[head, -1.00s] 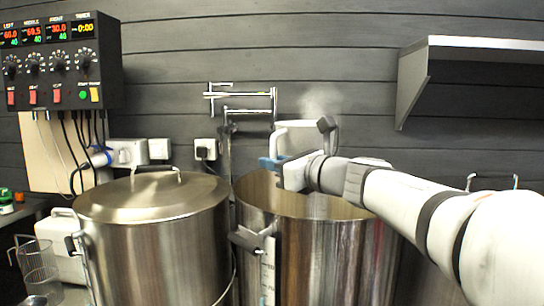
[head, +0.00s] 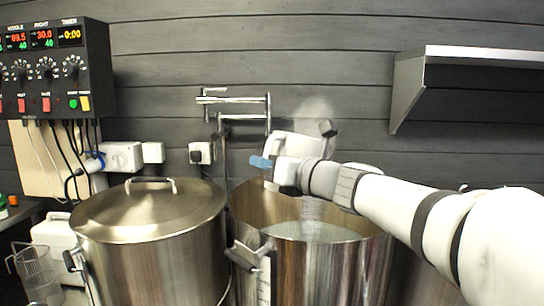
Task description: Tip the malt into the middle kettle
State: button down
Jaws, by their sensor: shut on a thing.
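The middle kettle (head: 330,268) is a tall open steel pot, with a pale surface (head: 318,232) showing inside it. My gripper (head: 272,164), with a blue fingertip showing, is above the kettle's back left rim. It is shut on a white container (head: 300,147), which I take to hold the malt. The container looks tilted, with a dark grey piece at its right end. A faint pale speckled streak (head: 312,209) hangs below my wrist inside the kettle. My wrist hides part of the container, and its contents do not show.
A lidded steel kettle (head: 150,255) stands close on the left. A metal wall pipe (head: 234,99) is behind the gripper. A shelf (head: 470,54) juts out upper right; a control box (head: 60,70) hangs upper left.

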aim_at(272, 136)
jog(key=shift+s+a+r+p, duration=0.1)
jog(key=shift+r+p, duration=0.35)
jog(key=shift+r, duration=0.25)
jog(key=r+m+p, duration=0.1)
jog(key=m+p, duration=0.1)
jog(key=p, duration=0.1)
jog(key=w+d+r+m+p, duration=0.1)
jog(key=r+p, duration=0.1)
jog(key=p, duration=0.1)
jog(key=r+m+p, duration=0.1)
jog(key=m+p, duration=0.1)
jog(key=p, duration=0.1)
jog(key=shift+w+d+r+m, duration=0.15)
jog(key=shift+w+d+m, duration=0.05)
jog(key=shift+w+m, duration=0.1)
jog(key=shift+w+d+r+p, duration=0.15)
jog(key=shift+d+p, duration=0.05)
jog(key=shift+p, duration=0.5)
jog(key=w+d+r+m+p, duration=0.4)
jog(key=w+d+m+p, duration=0.4)
jog(key=p, duration=0.6)
jog(key=shift+w+d+m, duration=0.4)
jog(key=shift+w+m, duration=0.5)
jog(key=shift+m, duration=0.5)
